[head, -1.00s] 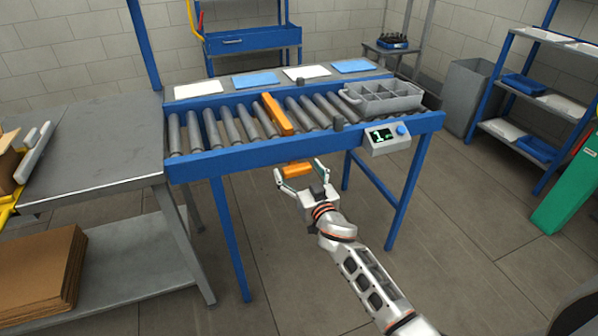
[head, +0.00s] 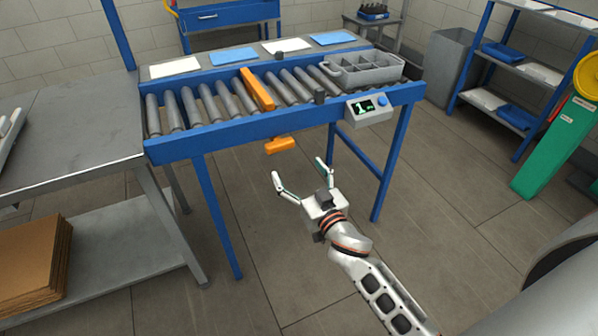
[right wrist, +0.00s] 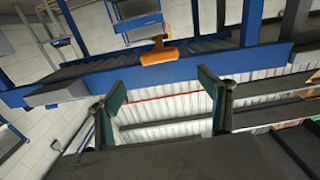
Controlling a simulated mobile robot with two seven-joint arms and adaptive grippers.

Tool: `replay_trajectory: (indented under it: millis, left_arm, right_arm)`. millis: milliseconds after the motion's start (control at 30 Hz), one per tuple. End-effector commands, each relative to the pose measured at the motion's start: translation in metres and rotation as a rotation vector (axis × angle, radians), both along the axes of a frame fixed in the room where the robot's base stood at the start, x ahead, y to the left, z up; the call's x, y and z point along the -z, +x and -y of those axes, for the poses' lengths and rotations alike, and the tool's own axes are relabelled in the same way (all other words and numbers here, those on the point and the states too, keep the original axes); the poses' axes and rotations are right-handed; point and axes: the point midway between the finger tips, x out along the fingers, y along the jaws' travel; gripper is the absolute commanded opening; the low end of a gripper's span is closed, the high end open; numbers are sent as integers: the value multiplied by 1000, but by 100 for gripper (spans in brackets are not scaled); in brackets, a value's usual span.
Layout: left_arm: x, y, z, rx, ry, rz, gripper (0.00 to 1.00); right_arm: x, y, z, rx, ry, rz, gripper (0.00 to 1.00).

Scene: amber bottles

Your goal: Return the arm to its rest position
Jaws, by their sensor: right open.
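My right gripper (head: 302,180) is open and empty in the head view, in front of the blue-framed roller conveyor (head: 290,128) and below its top. Its fingers stand wide apart, and they also show in the right wrist view (right wrist: 165,105). My right arm reaches in from the lower right. An orange handle-like piece (head: 280,145) sits at the conveyor's front edge, just beyond the fingers and apart from them. It also shows in the right wrist view (right wrist: 158,52). My left gripper is not in view.
A grey divided tote (head: 362,70) sits on the conveyor's right end, above a small display box (head: 368,108). An orange bar (head: 257,89) lies across the rollers. A grey table (head: 70,130) stands at left. Open floor (head: 450,200) lies to the right.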

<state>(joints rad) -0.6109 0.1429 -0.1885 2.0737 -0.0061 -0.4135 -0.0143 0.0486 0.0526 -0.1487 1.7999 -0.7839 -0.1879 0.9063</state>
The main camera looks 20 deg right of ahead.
Motion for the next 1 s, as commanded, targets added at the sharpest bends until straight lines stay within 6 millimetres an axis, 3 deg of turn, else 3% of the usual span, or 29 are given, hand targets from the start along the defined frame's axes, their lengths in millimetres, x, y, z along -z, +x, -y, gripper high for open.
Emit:
replay_trajectory:
  millis: [433, 567, 667, 767, 1000]
  left_arm:
    - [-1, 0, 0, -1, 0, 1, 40]
    - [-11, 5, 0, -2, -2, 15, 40]
    - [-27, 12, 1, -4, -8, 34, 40]
    - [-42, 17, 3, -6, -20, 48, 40]
    - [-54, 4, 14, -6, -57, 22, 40]
  right_arm:
    - [0, -1, 0, 0, 0, -1, 79]
    - [8, -16, 0, -3, -14, -34, 79]
    - [27, -46, -2, -14, -45, -103, 79]
    - [54, -94, -7, -40, -85, -205, 79]
    - [114, -223, -25, -149, -175, -459, 79]
